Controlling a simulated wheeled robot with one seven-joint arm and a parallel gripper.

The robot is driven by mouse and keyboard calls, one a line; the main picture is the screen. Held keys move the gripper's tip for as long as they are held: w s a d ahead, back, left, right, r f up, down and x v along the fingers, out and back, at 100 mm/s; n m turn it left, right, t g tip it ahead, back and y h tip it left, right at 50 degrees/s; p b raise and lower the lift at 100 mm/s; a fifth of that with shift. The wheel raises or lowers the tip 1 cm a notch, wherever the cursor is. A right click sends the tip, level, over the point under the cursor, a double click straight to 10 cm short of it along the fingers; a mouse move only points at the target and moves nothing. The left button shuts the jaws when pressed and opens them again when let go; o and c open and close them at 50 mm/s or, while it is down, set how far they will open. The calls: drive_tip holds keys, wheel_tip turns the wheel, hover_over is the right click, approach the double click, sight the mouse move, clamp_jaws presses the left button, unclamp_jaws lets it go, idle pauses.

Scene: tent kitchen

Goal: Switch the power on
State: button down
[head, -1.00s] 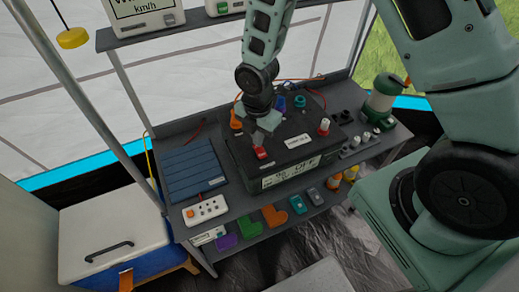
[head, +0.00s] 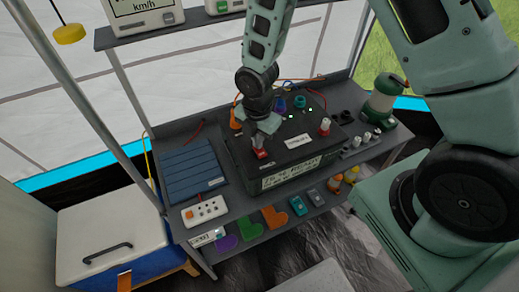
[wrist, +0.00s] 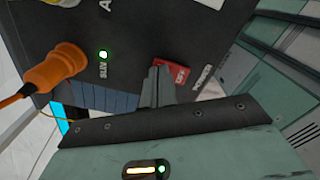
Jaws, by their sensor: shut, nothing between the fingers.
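The black power box (head: 285,175) stands on the grey bench, with coloured plugs and small lights on its top. The red switch (head: 261,154) is near the box's front left corner; it also shows in the wrist view (wrist: 176,70), with white lettering too small to read surely. My gripper (head: 261,146) is shut and empty, pointing down at the red switch. In the wrist view my fingertips (wrist: 160,72) are at the left edge of the switch and seem to touch it; they hide part of it. A green light (wrist: 103,54) glows on the box by the orange plug (wrist: 58,66).
A blue solar panel (head: 190,170) and a white power strip (head: 205,211) lie left of the box. A green lantern (head: 380,100) stands at the right. A lower shelf holds coloured items.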

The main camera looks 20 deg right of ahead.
wheel_tip(320, 180, up, 7)
drive_tip(key=p, duration=0.6)
idle(0.7)
drive_tip(key=s+a+r+m+b, duration=0.3)
drive_tip(key=s+r+m, duration=0.4)
drive_tip(key=s, duration=0.3)
drive_tip(key=s+a+r+m+b, duration=0.3)
drive_tip(key=s+r+m, duration=0.5)
drive_tip(key=s+m, duration=0.1)
drive_tip(key=shift+s+a+y, duration=0.15)
drive_tip(key=shift+s+y, duration=0.15)
drive_tip(key=shift+s, duration=0.25)
